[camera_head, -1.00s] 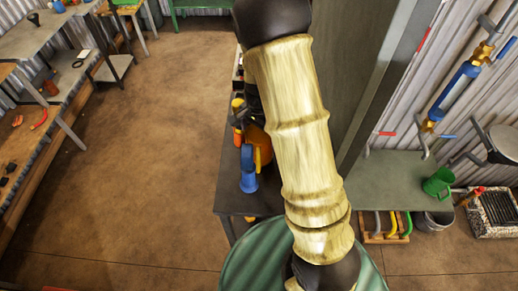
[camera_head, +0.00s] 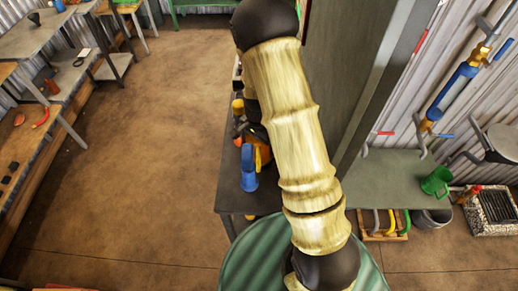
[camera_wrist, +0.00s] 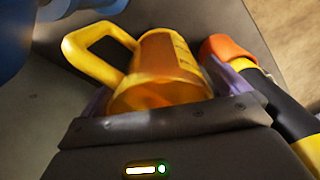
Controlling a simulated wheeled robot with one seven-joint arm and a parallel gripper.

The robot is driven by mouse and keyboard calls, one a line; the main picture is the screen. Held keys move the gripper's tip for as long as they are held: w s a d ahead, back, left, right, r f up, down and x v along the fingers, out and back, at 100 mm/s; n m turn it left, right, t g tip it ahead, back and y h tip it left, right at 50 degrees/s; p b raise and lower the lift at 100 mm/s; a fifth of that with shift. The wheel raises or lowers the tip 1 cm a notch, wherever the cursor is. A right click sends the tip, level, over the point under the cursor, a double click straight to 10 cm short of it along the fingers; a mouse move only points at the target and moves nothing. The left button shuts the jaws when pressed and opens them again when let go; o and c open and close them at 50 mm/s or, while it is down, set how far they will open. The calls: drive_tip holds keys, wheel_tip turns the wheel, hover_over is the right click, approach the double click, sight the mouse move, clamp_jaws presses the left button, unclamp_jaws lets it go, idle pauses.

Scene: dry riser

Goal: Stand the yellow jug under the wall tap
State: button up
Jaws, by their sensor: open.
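The yellow jug (camera_wrist: 160,75) lies in the wrist view between the fingers of my gripper (camera_wrist: 167,88), its loop handle to the upper left. The fingers are open on either side of it; I cannot tell whether they touch it. In the head view a yellow-orange jug (camera_head: 258,156) shows on a dark table (camera_head: 233,192), partly hidden by my arm and next to a blue jug (camera_head: 249,172). My gripper is mostly hidden there. The wall tap (camera_head: 421,138) is at the right, with red and blue levers, above a grey-green shelf (camera_head: 385,180).
A green jug (camera_head: 436,181) stands on the shelf near the tap. A tall grey panel (camera_head: 345,75) stands between the dark table and the tap. An orange, yellow and black object (camera_wrist: 245,70) lies right of the jug. The floor at left is clear.

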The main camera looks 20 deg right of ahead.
drive_tip(key=shift+c, duration=0.4)
drive_tip(key=c, duration=1)
wheel_tip(320, 180, up, 28)
drive_tip(key=b, duration=0.3)
